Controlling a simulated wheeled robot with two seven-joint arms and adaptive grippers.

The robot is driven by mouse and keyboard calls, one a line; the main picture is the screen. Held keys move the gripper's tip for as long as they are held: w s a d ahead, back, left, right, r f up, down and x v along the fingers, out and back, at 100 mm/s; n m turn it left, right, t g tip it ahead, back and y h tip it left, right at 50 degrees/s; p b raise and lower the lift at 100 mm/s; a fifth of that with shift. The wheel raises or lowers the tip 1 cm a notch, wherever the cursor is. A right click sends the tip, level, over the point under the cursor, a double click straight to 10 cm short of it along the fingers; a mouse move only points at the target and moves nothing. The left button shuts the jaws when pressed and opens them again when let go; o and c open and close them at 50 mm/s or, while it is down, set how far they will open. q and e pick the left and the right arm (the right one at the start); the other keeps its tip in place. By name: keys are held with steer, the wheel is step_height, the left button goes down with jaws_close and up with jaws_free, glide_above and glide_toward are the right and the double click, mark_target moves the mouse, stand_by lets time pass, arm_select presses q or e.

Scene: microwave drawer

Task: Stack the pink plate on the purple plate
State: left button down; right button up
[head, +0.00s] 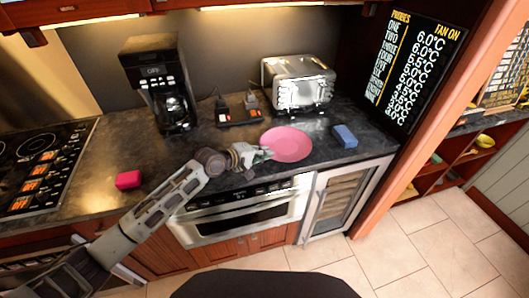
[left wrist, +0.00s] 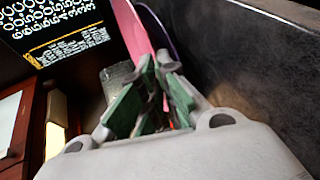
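The pink plate (head: 287,144) is at the front of the dark counter, left of the blue block. In the left wrist view the pink plate (left wrist: 131,28) lies just beyond my fingertips. A purple rim of the purple plate (left wrist: 160,32) shows close beside it on its counter side; I cannot tell whether the two touch. In the head view the pink plate hides the purple one. My left gripper (head: 265,153) is at the pink plate's left front edge. Its green-padded fingers (left wrist: 157,62) are close together, with pink between them. My right gripper is not in view.
A blue block (head: 345,136) lies right of the plate. A toaster (head: 299,83), a black-and-red device (head: 238,113) and a coffee maker (head: 160,85) stand behind. A pink block (head: 128,180) lies left, near the stove (head: 38,160). The oven (head: 240,210) is below the counter edge.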

arm_select(q)
steer(key=shift+f, duration=0.3)
steer(key=c, duration=1.6)
jaws_free()
steer(key=shift+c, duration=0.2)
steer(key=shift+a+r, duration=0.1)
steer(key=shift+r, duration=0.55)
steer(key=v, duration=1.1)
steer(key=shift+s+a+b, duration=0.2)
steer(key=shift+s+b, duration=0.1)
steer(key=shift+s, duration=0.1)
